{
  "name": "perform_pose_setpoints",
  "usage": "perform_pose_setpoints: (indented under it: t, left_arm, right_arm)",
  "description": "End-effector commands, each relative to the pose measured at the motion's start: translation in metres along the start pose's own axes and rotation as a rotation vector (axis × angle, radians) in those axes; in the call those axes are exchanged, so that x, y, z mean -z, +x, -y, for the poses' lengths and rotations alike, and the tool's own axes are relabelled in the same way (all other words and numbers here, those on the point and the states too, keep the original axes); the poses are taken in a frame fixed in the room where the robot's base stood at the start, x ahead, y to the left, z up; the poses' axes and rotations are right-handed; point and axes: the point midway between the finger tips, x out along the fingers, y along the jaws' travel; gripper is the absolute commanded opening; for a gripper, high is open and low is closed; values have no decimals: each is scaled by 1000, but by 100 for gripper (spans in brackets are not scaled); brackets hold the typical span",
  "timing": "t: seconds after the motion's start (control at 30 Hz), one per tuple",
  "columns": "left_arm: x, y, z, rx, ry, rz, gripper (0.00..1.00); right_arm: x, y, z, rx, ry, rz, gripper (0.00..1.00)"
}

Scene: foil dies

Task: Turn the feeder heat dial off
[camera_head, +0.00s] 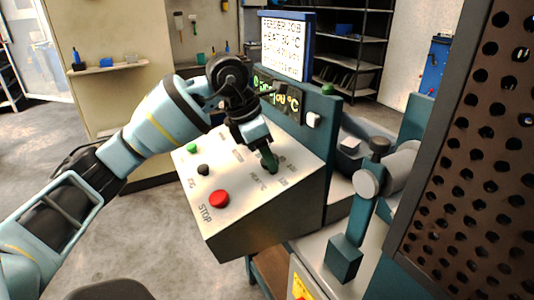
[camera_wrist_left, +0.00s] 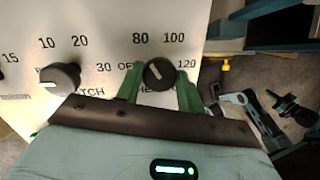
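The heat dial (camera_wrist_left: 159,73) is a round black knob on the pale control panel (camera_head: 235,215). Its white mark points up and left, between the OFF and 80 labels as far as I can tell. My left gripper (camera_head: 268,160) is down at the panel. In the left wrist view its two green fingers (camera_wrist_left: 159,85) stand one on each side of the heat dial, very close to it. Whether they press on it cannot be told. In the head view the gripper hides the dial. My right gripper is not in view.
Another black knob (camera_wrist_left: 60,77) sits left of the heat dial. The panel also has a red stop button (camera_head: 219,199), a black knob (camera_head: 203,169) and a green button (camera_head: 192,148). A display (camera_head: 284,46) stands behind. A perforated dark panel (camera_head: 470,165) fills the right.

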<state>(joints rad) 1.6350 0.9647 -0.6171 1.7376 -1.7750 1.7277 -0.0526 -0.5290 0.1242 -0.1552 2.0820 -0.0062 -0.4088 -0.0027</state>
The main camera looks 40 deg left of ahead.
Motion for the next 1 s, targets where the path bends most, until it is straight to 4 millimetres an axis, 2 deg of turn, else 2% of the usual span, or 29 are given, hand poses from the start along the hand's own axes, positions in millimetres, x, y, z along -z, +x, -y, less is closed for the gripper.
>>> perform_pose_setpoints:
  t: [0.07,0.47,1.0]
  left_arm:
    - [0,0,0,0,0,0,15]
    - [0,-2,0,-9,-87,6,15]
    - [0,-5,1,-48,-551,43,15]
  right_arm:
    - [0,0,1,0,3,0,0]
    - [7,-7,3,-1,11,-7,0]
    - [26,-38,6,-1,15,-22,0]
